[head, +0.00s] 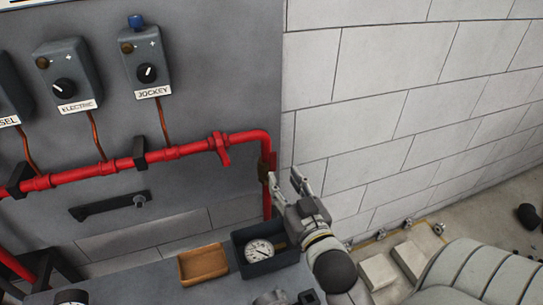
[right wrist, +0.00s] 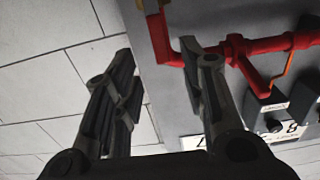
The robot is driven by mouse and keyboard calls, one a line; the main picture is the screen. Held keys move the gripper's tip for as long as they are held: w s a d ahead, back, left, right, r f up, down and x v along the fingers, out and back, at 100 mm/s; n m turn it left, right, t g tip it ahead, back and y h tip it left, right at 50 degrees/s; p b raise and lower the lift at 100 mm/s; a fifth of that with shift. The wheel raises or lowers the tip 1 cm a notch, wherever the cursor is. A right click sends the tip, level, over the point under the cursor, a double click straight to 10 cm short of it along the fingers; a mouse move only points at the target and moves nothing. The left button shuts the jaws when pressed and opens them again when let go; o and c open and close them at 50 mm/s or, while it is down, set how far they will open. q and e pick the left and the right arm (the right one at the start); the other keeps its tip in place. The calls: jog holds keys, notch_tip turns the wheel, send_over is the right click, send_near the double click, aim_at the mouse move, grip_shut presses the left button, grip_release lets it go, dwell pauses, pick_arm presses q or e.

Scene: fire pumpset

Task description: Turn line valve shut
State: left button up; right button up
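The line valve (head: 220,147) is a red fitting with a red lever on the red pipe (head: 180,152), left of the pipe's corner. Its lever slants downward across the pipe in the head view. The valve also shows in the right wrist view (right wrist: 243,60), right of the fingers. My right gripper (head: 285,178) is open and empty, below and right of the valve, near the pipe's vertical run. Its two fingers (right wrist: 157,55) stand well apart in the right wrist view, and neither clearly touches the valve.
Control boxes labelled ELECTRIC (head: 68,78) and JOCKEY (head: 146,68) hang above the pipe on the grey panel. A black bracket (head: 108,206) is below it. A wooden tray (head: 203,264) and a dark bin with a gauge (head: 259,250) stand below. A block wall (head: 400,110) is right.

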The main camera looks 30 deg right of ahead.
aim_at(273, 162)
jog(key=p+x, duration=0.1)
jog(key=x, duration=0.4)
jog(key=shift+w+r, duration=0.1)
jog(key=x, duration=0.2)
jog(key=shift+w+d+p, duration=0.1)
jog(key=shift+w+p, duration=0.3)
jog(key=shift+w, duration=0.25)
jog(key=shift+c, duration=0.3)
pick_arm(q)
jog(key=shift+s+a+r, duration=0.1)
jog(key=shift+s+r, duration=0.2)
jog(key=shift+r, duration=0.25)
jog(key=shift+s+a+r, duration=0.1)
jog(key=shift+s+r, duration=0.2)
jog(key=shift+r, duration=0.2)
pick_arm(e)
grip_shut()
